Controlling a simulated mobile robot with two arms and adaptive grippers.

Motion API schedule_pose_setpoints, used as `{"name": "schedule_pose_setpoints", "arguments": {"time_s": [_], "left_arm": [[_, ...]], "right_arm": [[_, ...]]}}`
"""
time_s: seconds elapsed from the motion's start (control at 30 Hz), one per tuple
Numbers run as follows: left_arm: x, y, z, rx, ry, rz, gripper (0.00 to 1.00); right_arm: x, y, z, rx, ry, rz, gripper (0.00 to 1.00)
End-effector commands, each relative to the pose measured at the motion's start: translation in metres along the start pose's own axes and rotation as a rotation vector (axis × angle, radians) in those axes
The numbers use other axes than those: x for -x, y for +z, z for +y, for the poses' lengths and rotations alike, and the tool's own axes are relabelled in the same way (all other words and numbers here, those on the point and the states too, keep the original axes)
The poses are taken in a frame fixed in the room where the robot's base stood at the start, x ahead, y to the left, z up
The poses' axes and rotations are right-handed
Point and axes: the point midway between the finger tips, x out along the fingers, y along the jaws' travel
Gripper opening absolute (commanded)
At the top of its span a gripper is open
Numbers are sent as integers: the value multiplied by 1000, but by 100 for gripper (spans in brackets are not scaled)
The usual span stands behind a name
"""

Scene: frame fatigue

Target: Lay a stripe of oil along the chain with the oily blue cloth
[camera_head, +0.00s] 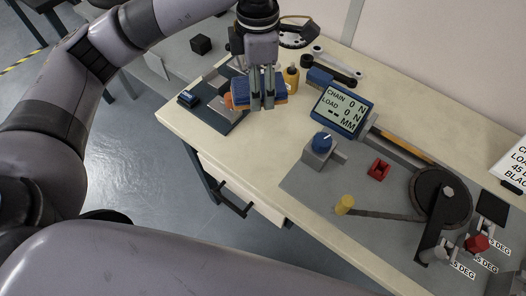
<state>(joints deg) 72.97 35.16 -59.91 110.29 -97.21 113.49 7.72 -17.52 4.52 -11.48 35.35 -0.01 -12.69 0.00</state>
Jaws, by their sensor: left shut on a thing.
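My left gripper (263,106) points down over the back left of the table, its fingers shut on a blue cloth (279,87) that looks like a thick folded pad with a tan lower edge. The cloth is partly hidden by the fingers. It is over or beside the right edge of a dark tray (217,118); I cannot tell whether it touches it. A dark chain-like strip (388,216) runs from a yellow knob (345,203) to a dark wheel (441,195) at the right, well away from the cloth. My right gripper is not in view.
A display reading CHAIN and LOAD (341,111) stands mid-table. Near it are a blue-knobbed grey block (321,146), a red part (378,169) and an orange bottle (291,79). A red knob (476,243) sits at the right. The table's front left is clear.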

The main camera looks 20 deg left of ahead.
Motion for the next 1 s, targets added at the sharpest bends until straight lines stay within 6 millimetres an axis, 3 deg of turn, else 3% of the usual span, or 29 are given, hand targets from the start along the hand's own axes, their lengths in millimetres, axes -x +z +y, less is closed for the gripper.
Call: {"name": "schedule_pose_setpoints", "arguments": {"time_s": [0.2,0.37,0.8,1.0], "left_arm": [[-9,8,-1,277,-5,1,24],[-21,9,-1,337,-10,4,24],[-131,8,-2,338,-9,6,24],[-161,9,-2,337,-6,3,24]], "right_arm": [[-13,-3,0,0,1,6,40],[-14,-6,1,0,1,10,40],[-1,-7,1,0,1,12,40],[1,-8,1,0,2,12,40]]}}
